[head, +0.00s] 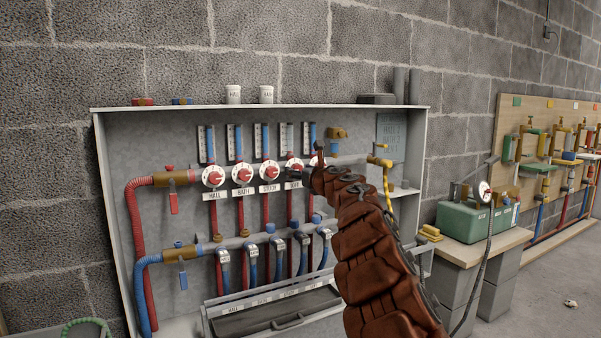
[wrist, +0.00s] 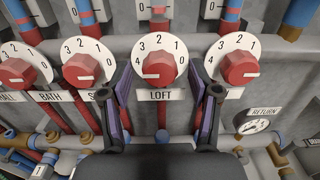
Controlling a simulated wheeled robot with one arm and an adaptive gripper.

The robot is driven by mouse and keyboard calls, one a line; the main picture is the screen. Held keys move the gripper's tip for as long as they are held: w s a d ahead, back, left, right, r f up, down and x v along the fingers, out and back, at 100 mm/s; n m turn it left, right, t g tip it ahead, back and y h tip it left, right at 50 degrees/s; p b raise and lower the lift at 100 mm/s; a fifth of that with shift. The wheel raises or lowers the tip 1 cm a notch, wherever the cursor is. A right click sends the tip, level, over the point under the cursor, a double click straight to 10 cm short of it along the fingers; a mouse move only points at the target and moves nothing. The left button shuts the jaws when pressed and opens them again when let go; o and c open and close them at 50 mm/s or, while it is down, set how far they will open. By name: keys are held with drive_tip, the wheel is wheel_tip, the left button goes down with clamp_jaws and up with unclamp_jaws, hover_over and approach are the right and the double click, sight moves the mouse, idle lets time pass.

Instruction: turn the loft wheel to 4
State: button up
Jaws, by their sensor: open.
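The loft wheel is a red knob on a white dial marked 4 to 0 from left to right. It sits in the middle of the wrist view (wrist: 155,71), above the LOFT label (wrist: 161,95). A pale mark shows on the lower left of the knob's face; I cannot tell exactly which number it reads. The wheel also shows in the head view (head: 294,167), fourth from the left. My gripper (wrist: 161,80) is open, one finger on each side of the loft wheel and apart from it.
Neighbouring dials stand close on both sides, the study wheel (wrist: 87,70) left and another wheel (wrist: 239,68) right. A return gauge (wrist: 252,125) is at lower right. A grey manifold pipe (head: 250,238) runs below. A bench with a green box (head: 470,221) stands right of the cabinet.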

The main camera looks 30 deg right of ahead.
drive_tip(key=shift+s, duration=0.1)
drive_tip(key=s+a, duration=0.1)
drive_tip(key=s, duration=1)
drive_tip(key=shift+s, duration=0.4)
idle(0.7)
